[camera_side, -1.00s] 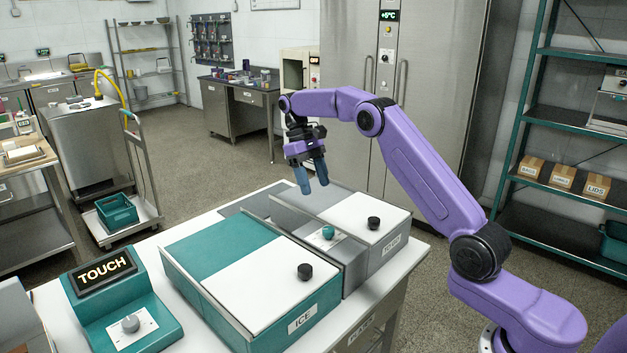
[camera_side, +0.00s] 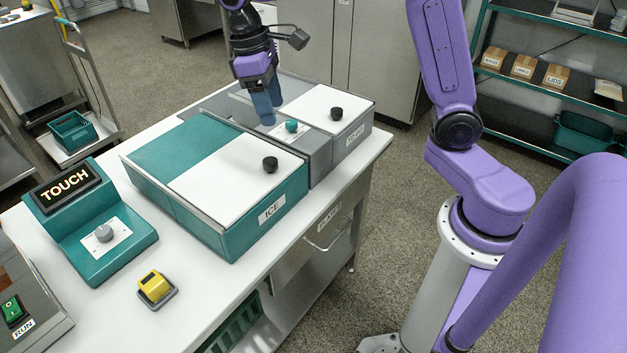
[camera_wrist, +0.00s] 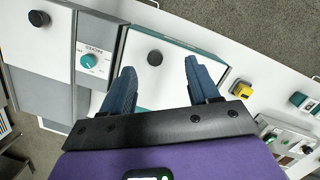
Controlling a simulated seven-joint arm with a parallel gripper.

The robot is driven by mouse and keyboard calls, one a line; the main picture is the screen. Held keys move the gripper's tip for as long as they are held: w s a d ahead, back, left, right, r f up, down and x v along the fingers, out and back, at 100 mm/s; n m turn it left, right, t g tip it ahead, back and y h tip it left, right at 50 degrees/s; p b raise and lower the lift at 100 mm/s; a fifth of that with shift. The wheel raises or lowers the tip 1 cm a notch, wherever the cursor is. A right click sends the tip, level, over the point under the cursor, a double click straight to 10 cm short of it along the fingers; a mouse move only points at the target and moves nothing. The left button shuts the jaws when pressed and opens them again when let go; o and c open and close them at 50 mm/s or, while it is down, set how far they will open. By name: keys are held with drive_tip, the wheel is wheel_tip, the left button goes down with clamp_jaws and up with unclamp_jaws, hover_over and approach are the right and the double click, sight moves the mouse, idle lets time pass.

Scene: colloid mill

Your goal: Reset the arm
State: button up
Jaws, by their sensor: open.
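My gripper (camera_side: 269,110) hangs with its blue fingers pointing down over the far part of the grey unit (camera_side: 320,158), behind and left of the teal knob (camera_side: 291,126) in the side view. Its fingers are apart with nothing between them. In the wrist view the fingers (camera_wrist: 160,68) are spread, with the white lid and black knob (camera_wrist: 155,58) of the ICE box showing between and beyond them. The teal knob (camera_wrist: 88,61) shows left of the fingers there. The height of the fingertips above the unit is hard to tell.
The teal ICE box (camera_side: 190,150) with a white lid stands beside the grey unit. A TOUCH console (camera_side: 95,225), a yellow switch (camera_side: 155,288) and a green RUN switch (camera_side: 14,310) are toward the front left. White bench top (camera_side: 215,290) is clear between them.

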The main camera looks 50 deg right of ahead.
drive_tip(key=s+d+f+n+t, duration=0.1)
drive_tip(key=s+f+n, duration=0.1)
drive_tip(key=s, duration=1.1)
drive_tip(key=s+d+f+n+t+y, duration=0.1)
drive_tip(key=s+n, duration=0.3)
drive_tip(key=s, duration=0.9)
drive_tip(key=shift+d+f+n+y, duration=0.3)
drive_tip(key=shift+d+f, duration=0.05)
drive_tip(key=shift+f, duration=0.35)
